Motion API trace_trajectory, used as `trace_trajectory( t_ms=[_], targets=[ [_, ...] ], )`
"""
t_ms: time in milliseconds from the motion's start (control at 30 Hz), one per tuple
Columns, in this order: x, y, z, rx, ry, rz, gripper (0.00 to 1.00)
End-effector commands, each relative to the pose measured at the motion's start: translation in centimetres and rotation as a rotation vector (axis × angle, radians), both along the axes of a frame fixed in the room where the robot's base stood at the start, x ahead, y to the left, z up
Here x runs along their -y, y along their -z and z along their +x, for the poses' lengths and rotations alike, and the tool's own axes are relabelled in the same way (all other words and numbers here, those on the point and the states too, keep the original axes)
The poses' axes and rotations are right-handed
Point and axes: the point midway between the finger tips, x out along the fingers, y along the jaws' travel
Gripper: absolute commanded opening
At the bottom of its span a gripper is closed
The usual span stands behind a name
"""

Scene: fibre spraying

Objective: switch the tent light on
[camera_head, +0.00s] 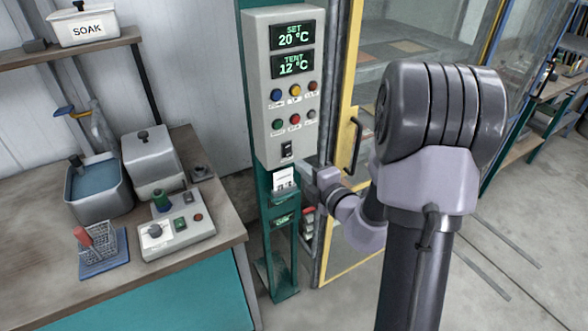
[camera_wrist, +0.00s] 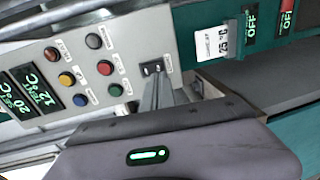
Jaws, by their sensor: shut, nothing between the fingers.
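The grey control box (camera_head: 284,95) on the teal post carries displays reading SET 20 °C and TENT 12 °C, two rows of coloured buttons, and a black rocker switch (camera_head: 287,149) near its bottom. In the wrist view the rocker switch (camera_wrist: 152,69) sits beside a label too small to read. My gripper (camera_head: 305,174) is shut and empty, just below and right of the switch. In the wrist view my gripper (camera_wrist: 154,82) has its tips at or very near the switch; I cannot tell whether they touch. The tent (camera_head: 420,45) stands behind my arm; its light's state is unclear.
A white card (camera_wrist: 215,42) and green OFF displays (camera_wrist: 252,20) are below the box. The tent door's yellow frame and black handle (camera_head: 355,145) are close right of my gripper. The bench (camera_head: 30,240) at left holds a grey console (camera_head: 177,232) and tubs.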

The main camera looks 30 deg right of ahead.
Motion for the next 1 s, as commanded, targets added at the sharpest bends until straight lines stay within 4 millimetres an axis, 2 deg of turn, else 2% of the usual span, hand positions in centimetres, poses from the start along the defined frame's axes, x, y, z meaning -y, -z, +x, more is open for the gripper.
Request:
trace_trajectory(
  t_ms=[100,300,667,867,900,1000],
  targets=[
    [-0.2,0.4,2.3,0.002,-0.003,-0.001,0.00],
    [-0.2,0.7,4.4,0.001,0.000,0.000,0.00],
    [-0.2,0.6,4.8,0.000,0.000,0.000,0.00],
    [-0.2,2.0,5.8,0.108,-0.001,0.006,0.00],
    [-0.2,1.3,5.8,0.112,0.000,0.005,0.00],
    [-0.2,1.2,5.8,0.112,-0.001,0.002,0.00]
  ],
)
